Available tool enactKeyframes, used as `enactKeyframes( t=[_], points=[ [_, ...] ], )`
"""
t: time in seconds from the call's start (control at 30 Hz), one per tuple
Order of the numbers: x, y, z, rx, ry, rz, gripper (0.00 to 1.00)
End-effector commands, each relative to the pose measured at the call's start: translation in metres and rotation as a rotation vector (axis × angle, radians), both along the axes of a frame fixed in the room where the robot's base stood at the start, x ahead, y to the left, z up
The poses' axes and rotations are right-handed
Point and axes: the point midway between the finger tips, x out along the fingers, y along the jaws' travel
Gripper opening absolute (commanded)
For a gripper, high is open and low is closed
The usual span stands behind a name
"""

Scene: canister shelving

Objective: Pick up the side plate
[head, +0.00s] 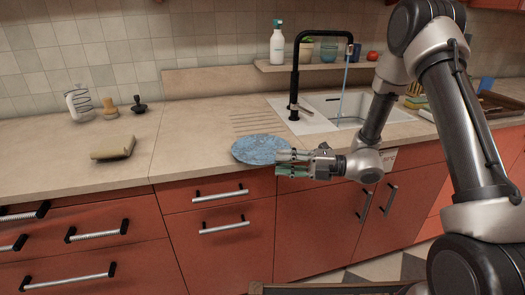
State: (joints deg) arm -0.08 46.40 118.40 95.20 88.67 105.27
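The side plate (257,149) is a flat round disc with a mottled blue surface. It lies on the beige countertop near the front edge, left of the sink, just in front of the drainer grooves. My gripper (280,163) is at the plate's right front edge, with its green-tipped fingers pointing left. The fingers look apart, one above the other. They overlap the plate's rim in the picture, but I cannot tell whether they touch it or have the rim between them.
A black tap (295,85) and a white sink (348,110) lie behind and right of the plate. A beige folded item (113,148) lies on the left counter. A shelf (330,66) holds a bottle (277,47). Red drawers (215,205) are below.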

Motion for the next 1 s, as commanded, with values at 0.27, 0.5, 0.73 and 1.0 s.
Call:
enactKeyframes(
  t=[0.27,0.5,0.73,1.0],
  points=[
    [-0.004,0.042,-0.006,-0.001,-0.002,0.004,0.32],
    [-0.001,0.057,-0.005,-0.001,-0.002,0.0,0.32],
    [-0.001,0.057,-0.005,-0.001,-0.002,0.001,0.16],
    [-0.001,0.057,-0.005,-0.001,-0.003,0.001,0.0]
  ],
)
